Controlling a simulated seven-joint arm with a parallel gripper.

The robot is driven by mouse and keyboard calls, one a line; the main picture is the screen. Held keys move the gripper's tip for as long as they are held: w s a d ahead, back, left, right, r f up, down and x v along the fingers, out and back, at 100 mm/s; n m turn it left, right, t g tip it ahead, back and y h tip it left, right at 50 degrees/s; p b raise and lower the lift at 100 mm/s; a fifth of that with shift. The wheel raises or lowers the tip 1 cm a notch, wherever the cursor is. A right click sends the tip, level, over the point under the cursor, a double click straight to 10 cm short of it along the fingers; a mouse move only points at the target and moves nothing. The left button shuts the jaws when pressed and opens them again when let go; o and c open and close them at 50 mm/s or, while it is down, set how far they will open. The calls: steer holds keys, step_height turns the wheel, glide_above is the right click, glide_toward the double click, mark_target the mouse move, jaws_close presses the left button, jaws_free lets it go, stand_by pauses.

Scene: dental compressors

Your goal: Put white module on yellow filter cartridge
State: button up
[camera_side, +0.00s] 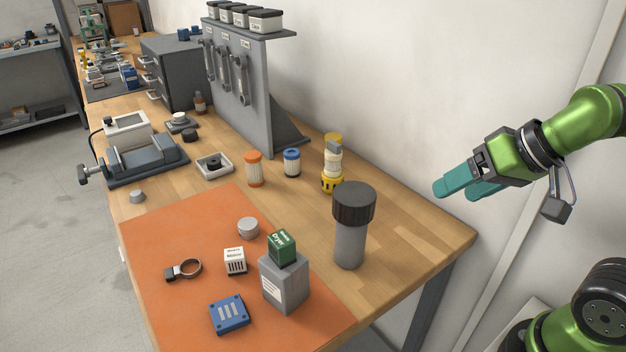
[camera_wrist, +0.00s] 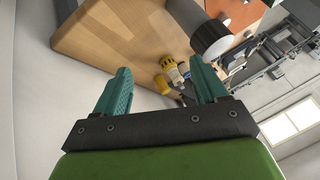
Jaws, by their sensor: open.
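The white module (camera_side: 235,261), a small white cube with dark slots and a printed label, sits on the orange mat in the side view. The yellow filter cartridge (camera_side: 333,138) shows its yellow top near the back edge of the table. A cream and grey piece with a yellow base (camera_side: 332,184) stands in front and hides its lower part. Yellow parts also show between my fingers in the wrist view (camera_wrist: 162,84), but which is which is hard to tell. My gripper (camera_side: 455,192) is open and empty, in the air right of the table, well away from the module.
A tall grey cylinder with a black cap (camera_side: 350,235) stands near the mat. A green block (camera_side: 282,247) rests on a grey box (camera_side: 285,284) beside the module. Orange (camera_side: 254,170) and blue-capped (camera_side: 292,163) cartridges stand left of the yellow parts. The right table corner is clear.

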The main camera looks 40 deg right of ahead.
steer(key=shift+r, duration=0.1)
step_height(320, 180, up, 5)
steer(key=m+g+y, duration=0.7)
steer(key=m+y, duration=0.4)
steer(key=m, duration=0.3)
glide_above(229, 274)
steer(key=d, duration=0.5)
steer(key=shift+y, duration=0.3)
steer(key=f, duration=2.1)
steer(key=shift+w+a+f, duration=0.1)
steer(key=shift+w+f, duration=0.15)
steer(key=shift+w, duration=0.1)
steer(key=x, duration=0.4)
steer(key=shift+f, duration=0.1)
steer(key=shift+a+f, duration=0.2)
steer(key=shift+a, duration=0.2)
